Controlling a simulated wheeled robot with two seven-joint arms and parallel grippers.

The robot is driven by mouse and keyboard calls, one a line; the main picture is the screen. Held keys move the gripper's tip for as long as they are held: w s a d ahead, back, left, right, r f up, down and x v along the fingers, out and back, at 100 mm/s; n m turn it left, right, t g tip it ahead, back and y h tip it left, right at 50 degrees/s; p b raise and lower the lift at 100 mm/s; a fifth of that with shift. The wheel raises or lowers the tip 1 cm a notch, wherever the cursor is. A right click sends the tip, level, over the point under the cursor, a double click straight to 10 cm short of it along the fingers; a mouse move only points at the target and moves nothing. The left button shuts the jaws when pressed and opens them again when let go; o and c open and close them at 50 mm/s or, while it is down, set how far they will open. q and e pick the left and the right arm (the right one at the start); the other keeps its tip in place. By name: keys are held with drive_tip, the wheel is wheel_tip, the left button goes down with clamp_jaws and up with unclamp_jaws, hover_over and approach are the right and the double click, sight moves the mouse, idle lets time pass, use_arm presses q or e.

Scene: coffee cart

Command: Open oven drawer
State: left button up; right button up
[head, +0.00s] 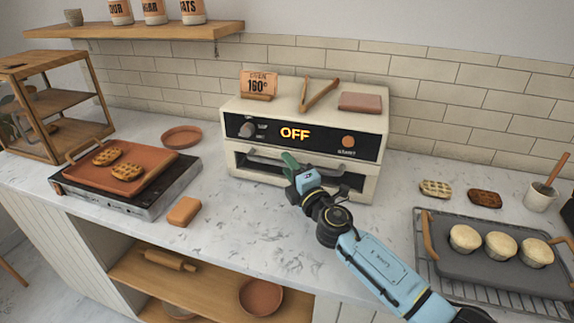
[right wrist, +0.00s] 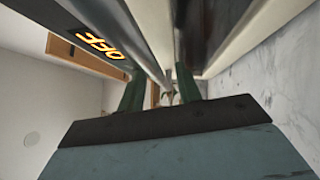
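The cream oven (head: 305,120) stands at the back middle of the counter, its black panel reading "OFF" (head: 295,133). Its drawer front is below the panel, with a dark gap (head: 350,180) behind the grey handle bar (head: 262,156). My right gripper (head: 289,160) is at the middle of the handle and hides part of it. In the right wrist view its two green fingers (right wrist: 160,95) are apart, with the handle bar (right wrist: 148,55) running between them. I cannot tell whether a finger touches the bar. My left gripper is not in view.
A sign (head: 258,85), tongs (head: 319,94) and a folded cloth (head: 360,102) lie on the oven top. A griddle with an orange tray (head: 150,160) is at left, a brown block (head: 184,211) in front. A muffin tray (head: 470,268) is at right.

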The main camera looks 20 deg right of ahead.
drive_tip(key=shift+w+a+r, duration=0.1)
drive_tip(key=shift+w+a, duration=0.05)
drive_tip(key=shift+w, duration=0.55)
drive_tip(key=shift+c, duration=0.4)
clamp_jaws()
